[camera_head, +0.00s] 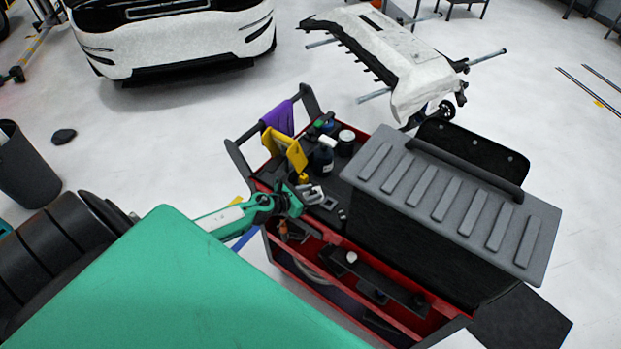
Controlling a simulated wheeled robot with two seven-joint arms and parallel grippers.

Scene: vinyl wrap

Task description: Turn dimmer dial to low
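I cannot make out a clearly marked dimmer dial. A black bar (385,276) on the front of the red tool cart (290,262) carries a small light round knob (352,257) and other dark small parts, too small to identify. My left gripper (318,197) reaches in from the left over the cart's left end. Its grey fingers look apart, with nothing seen between them. It is up and left of the black bar, apart from it. My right gripper is not in view.
Bottles (323,158), a jar (346,142), a yellow cloth (284,150) and a purple cloth (278,118) crowd the cart's back left. A large grey ribbed lid (450,200) covers its right side. A white bumper on a stand (385,50) is behind.

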